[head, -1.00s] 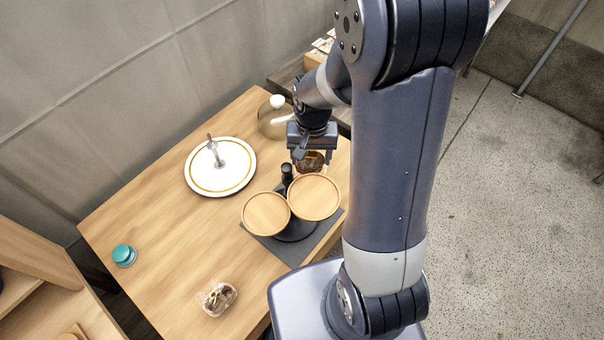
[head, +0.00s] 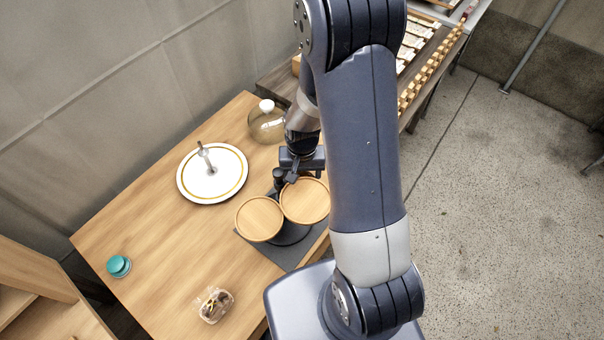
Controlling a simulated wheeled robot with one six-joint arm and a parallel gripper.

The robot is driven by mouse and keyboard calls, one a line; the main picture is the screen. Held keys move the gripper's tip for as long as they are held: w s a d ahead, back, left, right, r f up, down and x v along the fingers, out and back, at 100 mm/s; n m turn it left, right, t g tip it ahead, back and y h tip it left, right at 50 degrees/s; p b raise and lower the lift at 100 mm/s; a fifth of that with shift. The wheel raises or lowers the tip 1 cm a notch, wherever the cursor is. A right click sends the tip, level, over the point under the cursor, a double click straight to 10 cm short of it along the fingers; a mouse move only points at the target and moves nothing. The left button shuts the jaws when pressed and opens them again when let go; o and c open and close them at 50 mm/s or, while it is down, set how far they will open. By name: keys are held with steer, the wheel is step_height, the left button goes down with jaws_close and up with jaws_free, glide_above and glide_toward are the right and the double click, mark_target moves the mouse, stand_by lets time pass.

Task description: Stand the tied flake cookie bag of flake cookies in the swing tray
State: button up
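The swing tray has two round wooden plates, a left one (head: 259,219) and a right one (head: 305,201), on a dark stand with a black post. My gripper (head: 301,176) is at the back edge of the right plate, pointing down, partly hidden by my arm. I cannot make out its finger gap or anything between its fingers. No tied bag of flake cookies shows clearly at the gripper. A small clear package with brown contents (head: 214,305) lies on the table's near side, well apart from the tray; I cannot tell if it is the cookie bag.
The tray stands on a dark mat (head: 286,257) on the wooden table (head: 160,245). A white plate with a central post (head: 212,180), a glass dome with a white knob (head: 267,122) and a teal lidded jar (head: 118,266) stand around. The table's middle left is clear.

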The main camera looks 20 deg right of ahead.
steer(key=shift+f, duration=0.25)
steer(key=o, duration=0.7)
steer(key=shift+r, duration=0.1)
step_height(320, 180, up, 12)
steer(key=shift+r+b, duration=0.2)
steer(key=shift+b, duration=0.4)
